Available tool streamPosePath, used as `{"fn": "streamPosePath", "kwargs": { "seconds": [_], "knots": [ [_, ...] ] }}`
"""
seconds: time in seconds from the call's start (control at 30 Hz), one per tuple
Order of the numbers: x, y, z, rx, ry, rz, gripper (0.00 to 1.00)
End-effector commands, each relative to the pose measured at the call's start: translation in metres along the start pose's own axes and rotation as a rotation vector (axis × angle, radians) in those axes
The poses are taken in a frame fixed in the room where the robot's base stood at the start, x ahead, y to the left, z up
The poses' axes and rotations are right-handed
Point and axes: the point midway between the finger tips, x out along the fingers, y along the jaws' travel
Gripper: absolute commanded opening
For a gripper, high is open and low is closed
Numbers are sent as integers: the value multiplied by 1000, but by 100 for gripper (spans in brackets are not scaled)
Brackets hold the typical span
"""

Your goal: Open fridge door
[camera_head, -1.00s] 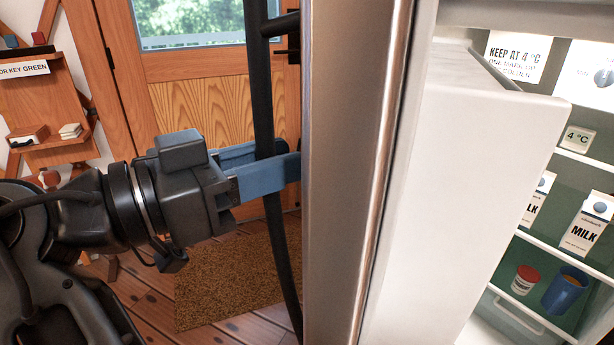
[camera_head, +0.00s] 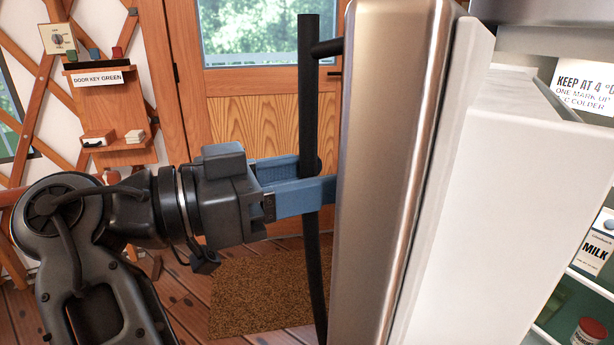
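The fridge door (camera_head: 385,170) stands open. I see its metallic face nearly edge-on and its white inner side (camera_head: 510,210) to the right. Its long black vertical handle (camera_head: 311,95) is on the left side of the door. My gripper (camera_head: 312,185) reaches in from the left, with its blue fingers on either side of the handle, closed around it. The near finger covers part of the handle, and the contact itself is partly hidden. The lit fridge interior shows at the right edge, with a milk carton (camera_head: 594,250) on a shelf.
A red-lidded jar (camera_head: 590,332) is low in the fridge. A wooden wall shelf (camera_head: 110,105) labelled "DOOR KEY GREEN" is at left. Behind the handle are a wooden door with a window (camera_head: 245,110) and a brown mat (camera_head: 260,290) on the plank floor.

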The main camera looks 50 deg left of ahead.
Motion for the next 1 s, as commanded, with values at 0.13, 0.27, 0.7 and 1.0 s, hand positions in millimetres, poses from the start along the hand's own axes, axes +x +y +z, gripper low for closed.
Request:
{"fn": "streamPosePath", "kwargs": {
  "seconds": [0.13,0.27,0.7,1.0],
  "knots": [
    [0,0,-1,1,1,1,48],
    [-9,0,-1,1,1,-1,48],
    [-72,-1,0,0,1,-2,48],
    [-79,0,0,1,0,0,48]
  ]
}}
